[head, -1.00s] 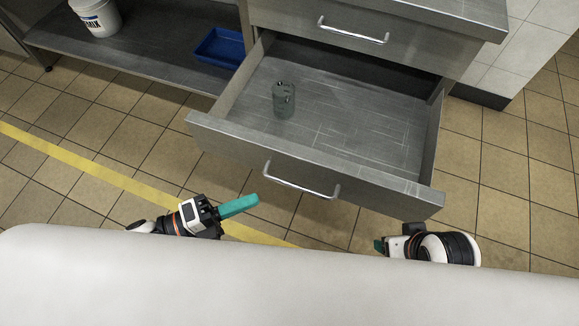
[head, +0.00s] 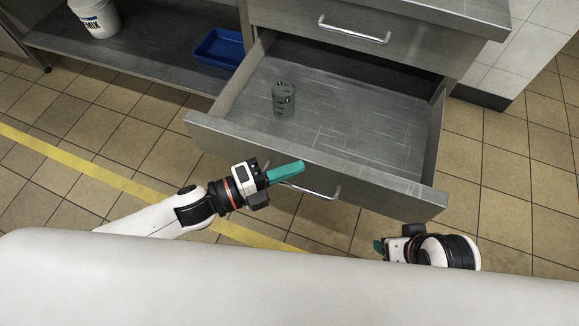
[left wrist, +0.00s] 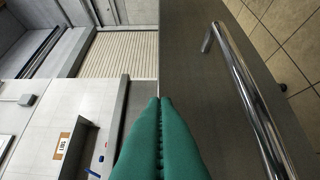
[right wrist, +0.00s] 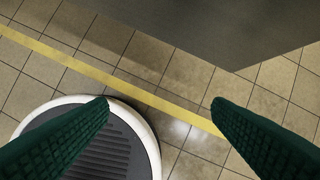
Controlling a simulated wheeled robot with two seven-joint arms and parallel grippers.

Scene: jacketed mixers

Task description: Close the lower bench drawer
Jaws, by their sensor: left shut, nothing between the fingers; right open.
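The lower bench drawer (head: 345,120) is pulled out, a grey metal box with a bar handle (head: 318,190) on its front. A small clear glass beaker (head: 283,99) stands inside it. My left gripper (head: 286,172) has teal fingers, shut and empty, over the left part of the handle in the head view. In the left wrist view the fingertips (left wrist: 166,101) point at the drawer front (left wrist: 205,105), with the handle (left wrist: 250,95) to their right; contact cannot be told. My right gripper (right wrist: 160,103) is open and empty, below the drawer's right front corner in the head view.
A closed upper drawer (head: 350,35) with its own handle is above. A shelf at left holds a white bucket (head: 97,17) and a blue tray (head: 220,48).

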